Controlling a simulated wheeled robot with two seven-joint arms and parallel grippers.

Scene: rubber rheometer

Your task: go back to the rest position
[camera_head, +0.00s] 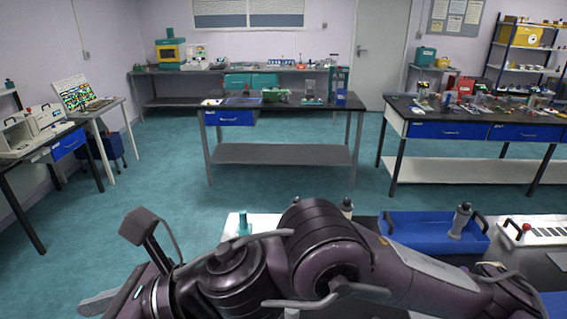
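My own dark purple-grey arm links (325,245) fold across the bottom middle of the head view, close to the camera. I cannot make out a gripper fingertip of either arm, so whether they are open or hold anything is hidden. The links cover part of the near bench.
On the near bench are a blue tray (415,237) with a grey-white cylindrical piece (461,219) and a white slotted box (537,235). Beyond stand a middle table (280,154), a right table (470,172) and a left desk (22,150). Teal floor between them is clear.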

